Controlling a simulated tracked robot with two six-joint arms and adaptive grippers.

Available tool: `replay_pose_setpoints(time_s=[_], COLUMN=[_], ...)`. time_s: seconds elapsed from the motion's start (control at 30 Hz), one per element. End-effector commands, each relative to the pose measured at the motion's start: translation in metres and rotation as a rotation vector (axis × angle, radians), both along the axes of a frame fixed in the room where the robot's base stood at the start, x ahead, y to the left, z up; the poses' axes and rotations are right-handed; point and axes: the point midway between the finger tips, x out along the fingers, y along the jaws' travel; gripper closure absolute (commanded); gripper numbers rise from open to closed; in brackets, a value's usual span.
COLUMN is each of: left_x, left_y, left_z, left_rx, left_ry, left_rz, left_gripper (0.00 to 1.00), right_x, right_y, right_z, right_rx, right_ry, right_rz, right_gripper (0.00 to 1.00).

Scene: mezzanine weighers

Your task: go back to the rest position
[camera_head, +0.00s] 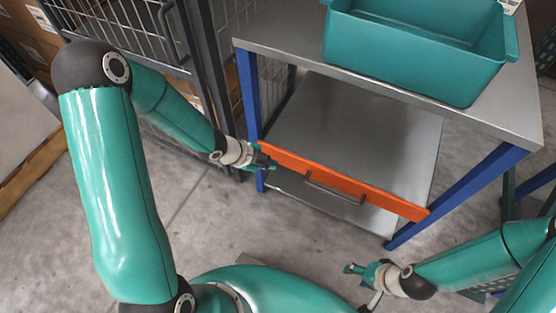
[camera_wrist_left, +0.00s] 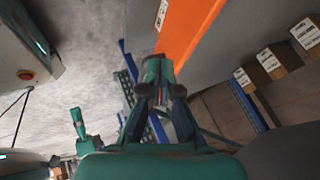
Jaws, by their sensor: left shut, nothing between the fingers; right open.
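My left gripper (camera_head: 266,164) is at the left end of the orange drawer front (camera_head: 349,182) of the workbench. It is shut with nothing between its fingers; whether it touches the drawer cannot be told. In the left wrist view the shut fingers (camera_wrist_left: 158,72) point toward the orange drawer front (camera_wrist_left: 188,30). My right gripper (camera_head: 358,271) is open and empty, low over the floor to the right, in front of the workbench. Its fingers are small in the head view.
The workbench has a grey top (camera_head: 290,52) and blue legs (camera_head: 470,188). A teal bin (camera_head: 415,52) stands on it. The drawer has a dark handle (camera_head: 335,193). A wire cage (camera_head: 130,30) stands behind my left arm. Grey floor (camera_head: 215,215) is free between my arms.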

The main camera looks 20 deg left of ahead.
Motion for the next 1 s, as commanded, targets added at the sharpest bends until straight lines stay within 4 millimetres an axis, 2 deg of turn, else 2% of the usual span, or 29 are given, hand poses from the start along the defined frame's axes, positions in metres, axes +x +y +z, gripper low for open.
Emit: replay_pose_setpoints(time_s=[0.03,0.2,0.33,0.57,0.67,0.77,0.83,0.9,1.0], left_x=[-0.005,-0.018,-0.023,-0.025,-0.027,-0.040,-0.057,-0.076,-0.104], left_y=[0.004,0.013,0.018,0.016,0.000,-0.030,-0.058,-0.082,-0.103], left_z=[0.015,0.036,0.044,0.045,0.039,0.022,0.003,-0.015,-0.037], left_rx=[0.000,0.000,0.000,-0.001,-0.013,-0.045,-0.097,-0.161,-0.235], left_ry=[0.000,0.002,0.002,0.002,0.017,0.073,0.166,0.298,0.500], left_rz=[0.000,-0.003,-0.005,-0.015,-0.049,-0.096,-0.065,0.051,0.297], left_gripper=[1.00,1.00,1.00,1.00,1.00,1.00,1.00,1.00,1.00], right_x=[0.000,0.000,0.000,0.000,-0.001,0.000,0.000,0.000,0.000], right_y=[0.000,0.000,0.000,0.000,0.000,0.000,0.000,0.000,0.000], right_z=[0.012,0.028,0.034,0.034,0.034,0.034,0.034,0.034,0.034], right_rx=[0.000,0.000,0.000,0.000,0.000,0.000,0.000,0.000,0.000], right_ry=[0.001,0.001,0.001,0.002,0.002,0.002,0.002,0.001,0.001], right_rz=[0.000,0.000,-0.001,0.000,0.000,0.000,0.000,-0.001,-0.001], right_gripper=[0.47,0.47,0.47,0.47,0.47,0.47,0.47,0.47,0.47])
